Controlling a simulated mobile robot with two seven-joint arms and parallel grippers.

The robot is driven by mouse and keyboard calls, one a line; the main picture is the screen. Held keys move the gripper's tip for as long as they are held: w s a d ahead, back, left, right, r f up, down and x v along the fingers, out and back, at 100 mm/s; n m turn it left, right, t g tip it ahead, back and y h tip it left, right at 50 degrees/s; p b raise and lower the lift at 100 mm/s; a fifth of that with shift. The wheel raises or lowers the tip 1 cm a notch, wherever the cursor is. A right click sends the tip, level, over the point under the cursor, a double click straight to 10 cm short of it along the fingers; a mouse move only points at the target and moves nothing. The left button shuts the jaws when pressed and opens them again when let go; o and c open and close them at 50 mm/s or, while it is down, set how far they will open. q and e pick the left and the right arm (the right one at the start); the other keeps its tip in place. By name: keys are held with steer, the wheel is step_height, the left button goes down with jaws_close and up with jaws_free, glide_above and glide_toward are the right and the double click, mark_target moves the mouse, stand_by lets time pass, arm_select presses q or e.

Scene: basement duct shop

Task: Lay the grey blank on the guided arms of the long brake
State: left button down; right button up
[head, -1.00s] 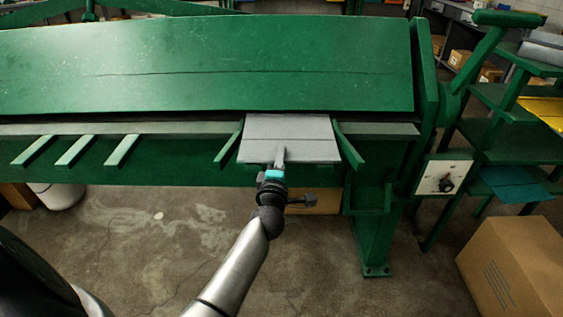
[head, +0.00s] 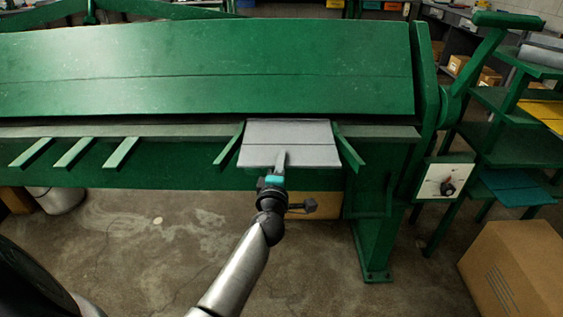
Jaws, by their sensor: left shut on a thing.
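The grey blank (head: 290,133) is a flat sheet with a line across it. It lies level or nearly so between the two angled green guide arms, the left one (head: 228,151) and the right one (head: 349,152), in front of the long green brake (head: 210,75). Its far edge is close to the brake's dark slot. I cannot tell whether its underside touches the arms. My left gripper (head: 281,163) is shut on the middle of the blank's near edge. My right gripper is not in view.
Several plain green arms (head: 73,153) stick out at the left. A control box (head: 441,181) and green rack (head: 497,143) with sheets stand at the right. A cardboard box (head: 515,265) is on the floor at right; another box (head: 315,207) is under the brake.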

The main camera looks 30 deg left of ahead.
arm_select(q)
steer(key=shift+s+f, duration=0.15)
steer(key=shift+f, duration=0.5)
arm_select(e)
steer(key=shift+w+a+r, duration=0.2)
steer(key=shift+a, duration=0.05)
arm_select(q)
steer(key=c, duration=1.2)
jaws_free()
steer(key=shift+f, duration=0.15)
steer(key=shift+o, duration=1.4)
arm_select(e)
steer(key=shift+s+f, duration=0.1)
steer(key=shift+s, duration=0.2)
arm_select(q)
steer(key=shift+r, duration=0.4)
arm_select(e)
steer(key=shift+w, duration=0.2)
